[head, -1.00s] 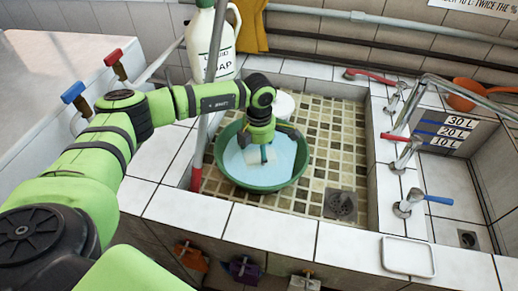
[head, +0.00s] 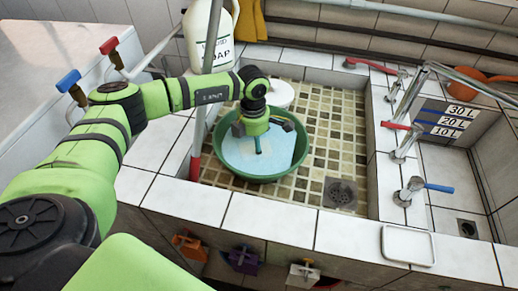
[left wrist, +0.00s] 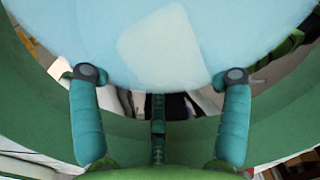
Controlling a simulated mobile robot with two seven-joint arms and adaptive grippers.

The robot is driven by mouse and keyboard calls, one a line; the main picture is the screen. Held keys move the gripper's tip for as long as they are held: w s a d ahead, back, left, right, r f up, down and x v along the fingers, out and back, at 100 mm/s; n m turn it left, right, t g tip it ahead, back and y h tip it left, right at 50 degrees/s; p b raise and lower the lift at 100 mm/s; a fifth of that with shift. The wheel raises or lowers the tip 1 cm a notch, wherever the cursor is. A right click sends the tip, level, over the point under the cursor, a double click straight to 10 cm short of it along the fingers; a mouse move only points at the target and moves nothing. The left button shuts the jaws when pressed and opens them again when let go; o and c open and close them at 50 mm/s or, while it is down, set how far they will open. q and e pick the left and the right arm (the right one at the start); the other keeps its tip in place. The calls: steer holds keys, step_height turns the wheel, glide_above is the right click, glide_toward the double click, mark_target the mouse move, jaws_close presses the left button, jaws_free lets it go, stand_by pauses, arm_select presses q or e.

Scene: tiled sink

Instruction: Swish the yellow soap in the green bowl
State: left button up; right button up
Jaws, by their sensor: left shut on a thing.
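The green bowl (head: 305,160) stands on the tiled floor of the sink and holds light blue water. My left gripper (head: 258,150) reaches down into the bowl, with its fingertips at the water. In the left wrist view, the two fingers of the left gripper (left wrist: 162,76) stand apart. A pale, blocky patch, which I take for the yellow soap (left wrist: 160,45), shows between the fingertips through the blue water. Its colour looks whitish, and its contact with the fingers is not clear. My right gripper is out of view.
A white soap jug (head: 223,50) stands on the ledge behind the bowl. A white round object (head: 281,95) sits just behind the bowl. Taps with red and blue handles (head: 437,187) and a white tray (head: 408,245) are on the right. The sink floor by the drain (head: 340,193) is clear.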

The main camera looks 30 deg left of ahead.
mark_target(265, 146)
arm_select(q)
steer(key=shift+s+a, duration=0.15)
steer(key=shift+a, duration=0.35)
steer(key=shift+w+d+b, duration=0.15)
steer(key=shift+w+d, duration=0.05)
steer(key=shift+d, duration=0.55)
steer(key=shift+w+d+b, duration=0.1)
steer(key=shift+w+d, duration=0.1)
steer(key=shift+d, duration=0.55)
steer(key=shift+w+d+b, duration=0.15)
steer(key=shift+w+d, duration=0.05)
steer(key=shift+d, duration=0.55)
steer(key=shift+a, duration=0.1)
steer(key=shift+s+a, duration=0.2)
steer(key=shift+a, duration=0.5)
steer(key=shift+s+a, duration=0.2)
steer(key=shift+a, duration=0.55)
steer(key=shift+s+a, duration=0.2)
steer(key=shift+a, duration=0.5)
steer(key=shift+d, duration=0.15)
